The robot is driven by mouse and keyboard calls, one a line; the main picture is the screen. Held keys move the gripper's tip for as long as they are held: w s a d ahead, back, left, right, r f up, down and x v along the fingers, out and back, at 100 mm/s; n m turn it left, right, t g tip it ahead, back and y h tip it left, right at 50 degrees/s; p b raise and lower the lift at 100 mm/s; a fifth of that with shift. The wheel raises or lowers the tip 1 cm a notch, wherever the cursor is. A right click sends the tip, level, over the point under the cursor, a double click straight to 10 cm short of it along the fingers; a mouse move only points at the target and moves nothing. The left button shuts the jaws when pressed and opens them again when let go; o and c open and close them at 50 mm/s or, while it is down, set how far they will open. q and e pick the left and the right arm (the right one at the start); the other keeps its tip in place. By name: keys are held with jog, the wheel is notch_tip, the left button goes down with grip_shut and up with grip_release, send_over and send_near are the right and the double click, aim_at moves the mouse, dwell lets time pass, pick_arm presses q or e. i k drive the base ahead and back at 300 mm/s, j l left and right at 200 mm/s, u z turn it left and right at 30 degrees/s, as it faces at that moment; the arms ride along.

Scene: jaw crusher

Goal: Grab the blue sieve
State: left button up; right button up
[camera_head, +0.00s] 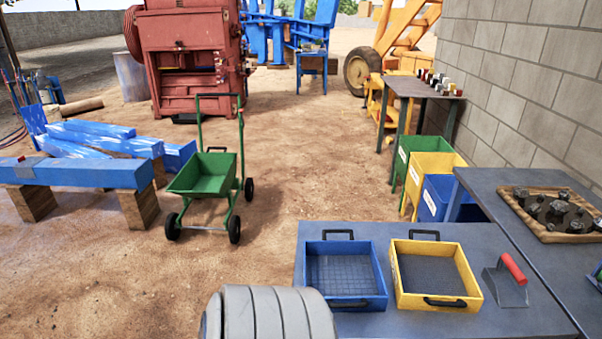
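The blue sieve (342,275) lies flat on the dark grey table (520,322) at the bottom of the head view. It is a square blue frame with a mesh bottom and looks empty. One black handle stands at its far side and another is at its near side. Neither of my grippers is in view, and nothing is seen holding the sieve.
A yellow sieve (470,285) sits close to the right of the blue one. A red-handled scoop (508,283) lies further right. A second table (480,183) holds a wooden tray (532,216) with dark metal parts. A green cart (205,175) stands beyond on dirt ground.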

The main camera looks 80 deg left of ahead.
aim_at(365, 304)
jog(key=u, duration=0.5)
jog(key=j+u, duration=0.1)
jog(key=u, duration=0.35)
jog(key=j+u, duration=0.1)
jog(key=u, duration=0.85)
